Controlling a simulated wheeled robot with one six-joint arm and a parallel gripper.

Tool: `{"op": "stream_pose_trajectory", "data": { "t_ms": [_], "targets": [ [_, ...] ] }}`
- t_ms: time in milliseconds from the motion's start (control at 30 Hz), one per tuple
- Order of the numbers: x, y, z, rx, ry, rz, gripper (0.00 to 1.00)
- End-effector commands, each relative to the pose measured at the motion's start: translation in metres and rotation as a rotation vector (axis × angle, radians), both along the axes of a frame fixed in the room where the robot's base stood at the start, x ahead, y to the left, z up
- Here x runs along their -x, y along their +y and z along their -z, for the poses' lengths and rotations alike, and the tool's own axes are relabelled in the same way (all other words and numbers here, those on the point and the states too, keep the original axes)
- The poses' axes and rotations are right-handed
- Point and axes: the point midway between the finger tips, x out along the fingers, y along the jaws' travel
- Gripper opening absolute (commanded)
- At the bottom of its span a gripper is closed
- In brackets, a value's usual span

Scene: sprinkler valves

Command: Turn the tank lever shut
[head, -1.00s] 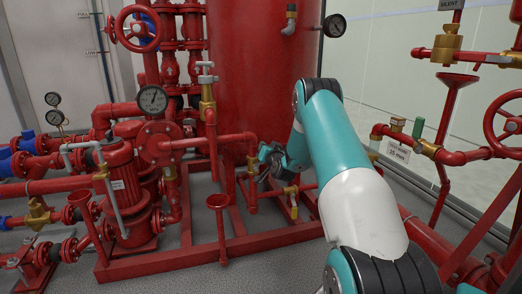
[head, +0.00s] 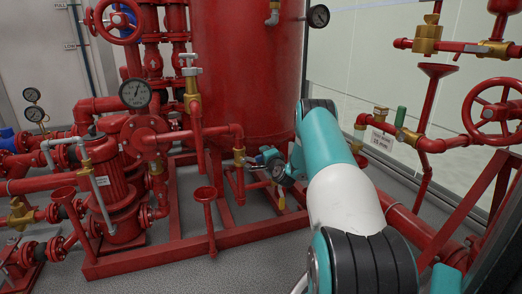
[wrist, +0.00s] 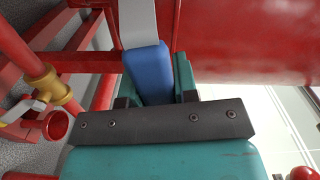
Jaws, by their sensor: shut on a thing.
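The tank lever (wrist: 148,70) is a flat grey metal arm with a blue grip, in the top middle of the wrist view. Its blue grip sits between the two jaws of my gripper (wrist: 155,88), which is shut on it. In the head view my gripper (head: 268,160) is beside a brass valve (head: 240,157) on a red pipe, in front of the big red tank (head: 245,80). The blue grip (head: 262,158) shows only as a small patch there; my gripper partly hides it. The lever's pivot is out of the wrist view.
Red pipes and a handwheel (head: 497,110) crowd the right.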

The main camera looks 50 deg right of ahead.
Motion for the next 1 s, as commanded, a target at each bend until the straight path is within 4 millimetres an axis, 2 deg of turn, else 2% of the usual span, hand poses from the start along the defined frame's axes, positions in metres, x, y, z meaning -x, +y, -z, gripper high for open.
{"op": "stream_pose_trajectory", "data": {
  "t_ms": [400, 967, 1000],
  "targets": [
    [-0.005, 0.007, 0.02, -0.17, -0.104, -0.01, 0.0],
    [-0.006, 0.009, 0.023, -0.2, -0.123, -0.013, 0.0],
    [-0.006, 0.009, 0.024, -0.2, -0.123, -0.013, 0.3]
  ]
}}
